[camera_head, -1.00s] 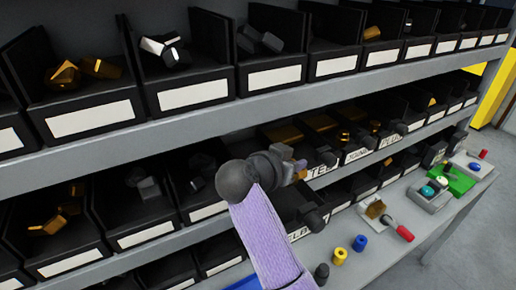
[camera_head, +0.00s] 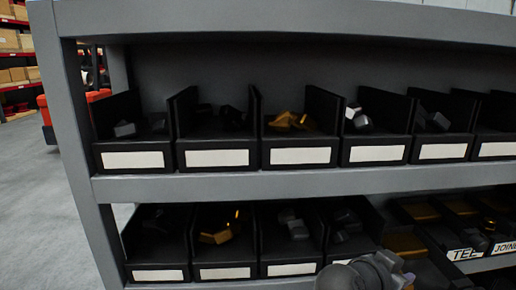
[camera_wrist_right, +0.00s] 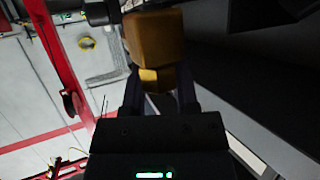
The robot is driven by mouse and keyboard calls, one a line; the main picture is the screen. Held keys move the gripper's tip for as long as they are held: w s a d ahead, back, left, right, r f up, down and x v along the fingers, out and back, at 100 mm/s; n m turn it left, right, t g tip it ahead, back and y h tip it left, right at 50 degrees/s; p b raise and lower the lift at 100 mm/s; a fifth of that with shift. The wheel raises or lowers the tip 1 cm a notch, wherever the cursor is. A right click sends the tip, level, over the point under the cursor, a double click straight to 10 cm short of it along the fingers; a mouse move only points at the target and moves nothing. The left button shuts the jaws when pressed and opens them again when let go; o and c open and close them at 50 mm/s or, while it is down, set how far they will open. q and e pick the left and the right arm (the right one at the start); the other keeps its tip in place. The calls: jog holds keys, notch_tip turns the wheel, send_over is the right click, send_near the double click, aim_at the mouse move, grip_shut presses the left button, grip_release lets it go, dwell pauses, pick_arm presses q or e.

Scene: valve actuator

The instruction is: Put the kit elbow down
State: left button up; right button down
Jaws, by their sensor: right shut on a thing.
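The kit elbow, a brass-coloured blocky fitting (camera_wrist_right: 155,38), is held between the fingers of my right gripper (camera_wrist_right: 160,88) in the right wrist view. The fingers are shut on its lower part. In the head view my right gripper (camera_head: 388,268) shows only at the bottom edge, in front of the lower bin row, with a small brass patch at its tip. What lies directly under the elbow is unclear in the wrist view. My left gripper is in neither view.
A grey shelf rack (camera_head: 230,187) holds black bins of dark, silver and brass fittings. Bins labelled TEE (camera_head: 466,254) and JOINER stand at lower right. Open floor (camera_head: 30,200) lies left of the rack. A red frame (camera_wrist_right: 62,60) shows in the wrist view.

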notch_tip(320, 180, down, 4)
jog(key=shift+s+a+r+n+t+y+b, duration=0.15)
jog(key=shift+r+n+t+y+b, duration=0.2)
jog(key=shift+b, duration=0.9)
pick_arm(q)
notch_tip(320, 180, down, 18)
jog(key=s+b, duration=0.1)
jog(key=b, duration=1.3)
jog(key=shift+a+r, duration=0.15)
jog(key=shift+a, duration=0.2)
pick_arm(e)
jog(key=s+a+f+n+t+y, duration=0.2)
jog(key=s+a+f, duration=0.1)
jog(key=f, duration=0.4)
jog(key=s+a+f+n+t+y, duration=0.2)
jog(key=s+a+f+n, duration=0.1)
jog(key=a+f, duration=0.3)
jog(key=shift+s+f+n+y, duration=0.35)
jog(key=shift+s+f, duration=0.3)
jog(key=shift+f, duration=0.15)
